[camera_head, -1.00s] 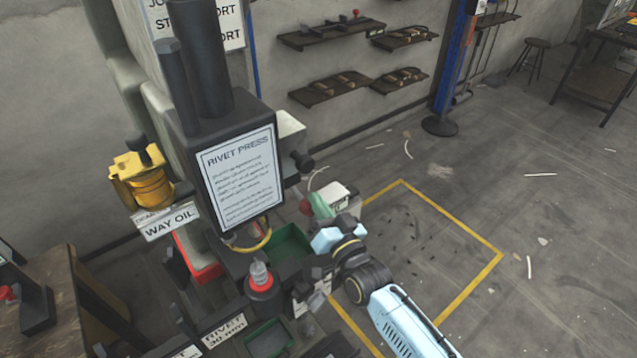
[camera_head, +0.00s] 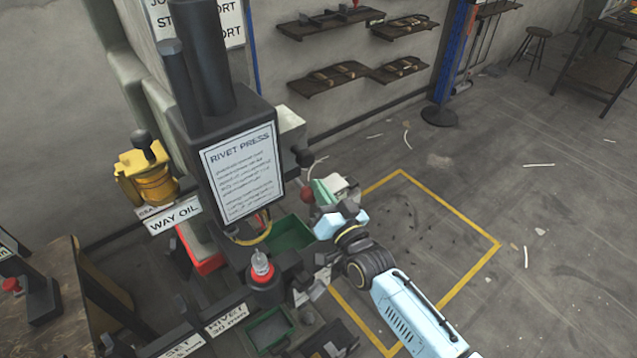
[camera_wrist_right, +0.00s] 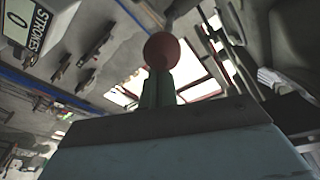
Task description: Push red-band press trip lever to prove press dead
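The rivet press (camera_head: 240,110) is a dark machine with a white RIVET PRESS sign on its front. A red ball knob (camera_head: 307,195) with a green part (camera_head: 323,192) beside it shows just right of the press; I take it for the trip lever. My right gripper (camera_head: 327,224) is at its near side, very close to it. In the right wrist view the red knob (camera_wrist_right: 162,51) on its green stem stands just beyond the edge of my gripper (camera_wrist_right: 165,125). I cannot tell contact or whether the fingers are open. My left gripper is not in view.
A yellow oiler (camera_head: 150,178) with a WAY OIL label hangs left of the press. A green tray (camera_head: 292,236) and a red-ringed fitting (camera_head: 262,270) are in front. A yellow floor outline (camera_head: 455,212) lies to the right, mostly clear. Shelves (camera_head: 330,78) line the wall.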

